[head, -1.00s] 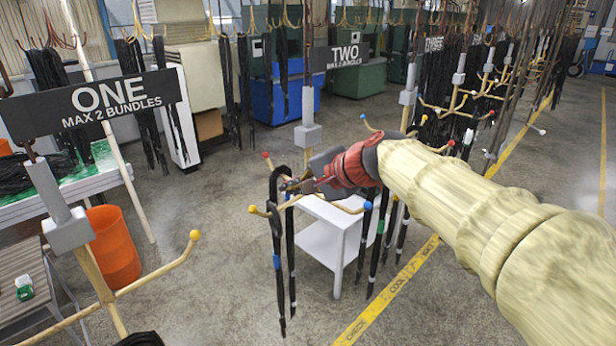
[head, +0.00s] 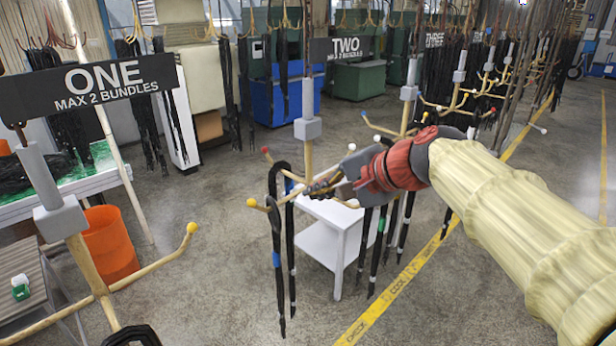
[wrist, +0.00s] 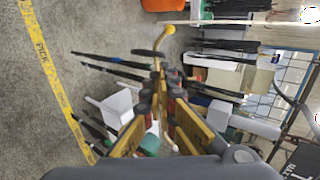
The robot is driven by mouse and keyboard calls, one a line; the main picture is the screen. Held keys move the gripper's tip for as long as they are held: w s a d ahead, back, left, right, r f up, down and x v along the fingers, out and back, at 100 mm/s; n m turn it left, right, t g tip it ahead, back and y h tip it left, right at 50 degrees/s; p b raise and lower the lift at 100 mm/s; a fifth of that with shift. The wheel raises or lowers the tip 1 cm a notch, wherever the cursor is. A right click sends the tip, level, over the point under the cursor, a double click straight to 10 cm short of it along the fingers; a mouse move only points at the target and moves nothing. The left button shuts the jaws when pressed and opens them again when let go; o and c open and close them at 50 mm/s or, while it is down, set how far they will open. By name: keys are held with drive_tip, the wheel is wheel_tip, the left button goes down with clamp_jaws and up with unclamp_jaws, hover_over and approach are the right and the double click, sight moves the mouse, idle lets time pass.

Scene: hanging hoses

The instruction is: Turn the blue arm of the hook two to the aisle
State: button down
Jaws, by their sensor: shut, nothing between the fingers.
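Hook two hangs below the TWO sign (head: 346,49). It has a grey block (head: 307,129) and a post with tan arms spreading out near its foot. A yellow-tipped arm (head: 251,202) points left, and a red tip (head: 266,150) shows behind it. I cannot make out the blue tip now; my gripper and wrist cover part of the right side. My gripper (head: 308,190) is shut and empty among the arms, close to the post; I cannot tell whether it touches. In the wrist view, the fingers (wrist: 160,76) are together, with the yellow tip (wrist: 168,30) beyond them.
Black hoses (head: 277,240) hang from the yellow-tipped arm, and several more hang right of the post. A white table (head: 318,242) stands behind. Hook one, with its ONE sign (head: 95,88), is at near left. A yellow floor line (head: 385,295) borders the aisle at right.

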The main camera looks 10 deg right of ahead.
drive_tip(key=shift+s+d+b, duration=0.4)
drive_tip(key=shift+s+d, duration=0.3)
drive_tip(key=shift+s, duration=0.25)
drive_tip(key=shift+s+d+b, duration=0.4)
drive_tip(key=shift+s+d, duration=0.3)
drive_tip(key=shift+s, duration=0.25)
drive_tip(key=s+d+f+n+g+h+b, duration=0.1)
drive_tip(key=s+f+b, duration=0.6)
drive_tip(key=f, duration=0.7)
drive_tip(key=s+d+f+n+g+h+b, duration=0.1)
drive_tip(key=s+f+n+b, duration=0.5)
drive_tip(key=f, duration=0.7)
drive_tip(key=s+d+f+n+g+h+b, duration=0.1)
drive_tip(key=s+d+f+n+h+b, duration=0.2)
drive_tip(key=s+f+b, duration=0.5)
wheel_tip(320, 180, down, 7)
drive_tip(key=shift+s+r+n+h+b, duration=0.2)
drive_tip(key=shift+n+h+b, duration=0.2)
drive_tip(key=shift+h, duration=0.3)
